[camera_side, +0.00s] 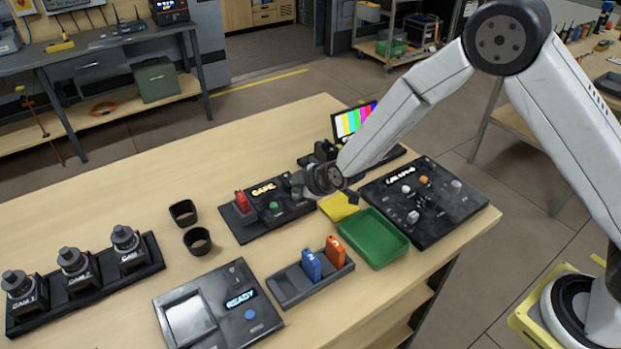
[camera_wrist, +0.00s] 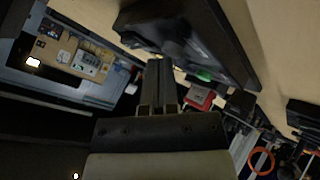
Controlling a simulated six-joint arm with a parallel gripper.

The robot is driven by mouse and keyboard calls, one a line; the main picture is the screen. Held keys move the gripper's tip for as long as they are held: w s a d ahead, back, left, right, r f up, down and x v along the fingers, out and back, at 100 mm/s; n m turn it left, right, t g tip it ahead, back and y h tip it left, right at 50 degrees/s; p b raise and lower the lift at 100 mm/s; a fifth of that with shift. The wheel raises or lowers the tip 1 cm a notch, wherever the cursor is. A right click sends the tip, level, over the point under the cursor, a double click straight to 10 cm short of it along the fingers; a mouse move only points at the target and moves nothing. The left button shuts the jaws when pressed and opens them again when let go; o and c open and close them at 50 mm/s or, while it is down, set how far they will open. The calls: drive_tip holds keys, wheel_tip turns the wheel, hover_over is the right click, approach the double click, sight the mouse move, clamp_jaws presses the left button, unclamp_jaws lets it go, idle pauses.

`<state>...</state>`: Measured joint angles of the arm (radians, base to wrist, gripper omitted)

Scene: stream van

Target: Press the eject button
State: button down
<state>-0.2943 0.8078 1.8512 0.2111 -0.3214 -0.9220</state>
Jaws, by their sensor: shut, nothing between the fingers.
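A black device with a lit SAFE display (camera_side: 263,188) lies mid-table, with a green button (camera_side: 274,206) and a red block (camera_side: 241,201) at its left. A grey READY device (camera_side: 222,300) with a blue button (camera_side: 250,314) lies at the front. I cannot read an eject label on any button. My gripper (camera_side: 298,187) is shut and empty at the right end of the SAFE device; whether it touches is unclear. In the wrist view the shut fingers (camera_wrist: 160,68) point at a dark device, with a green button (camera_wrist: 204,75) and red block (camera_wrist: 200,97) to their right.
A black knob panel (camera_side: 425,205), a green tray (camera_side: 372,240) and a yellow pad (camera_side: 338,206) lie right. A rack (camera_side: 290,289) holds blue and orange cartridges. Two black cups (camera_side: 197,240) and a row of cameras (camera_side: 75,270) stand left. A colour-bar screen (camera_side: 353,122) stands behind.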

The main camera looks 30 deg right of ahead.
drive_tip(key=shift+r, duration=0.55)
drive_tip(key=shift+r, duration=0.15)
drive_tip(key=shift+r, duration=2.4)
drive_tip(key=s+d+r+m+g, duration=0.1)
drive_tip(key=s+d+m+g, duration=0.1)
drive_tip(key=s+d, duration=0.3)
drive_tip(key=s+d+m+g+h, duration=0.1)
drive_tip(key=s+d+m, duration=0.4)
drive_tip(key=s, duration=0.7)
drive_tip(key=s+d+r+m+g+h, duration=0.1)
drive_tip(key=s+d+m+g, duration=0.2)
drive_tip(key=s, duration=0.5)
drive_tip(key=shift+s+d+r+m, duration=0.4)
drive_tip(key=shift+d+m, duration=0.3)
drive_tip(key=shift+d, duration=0.35)
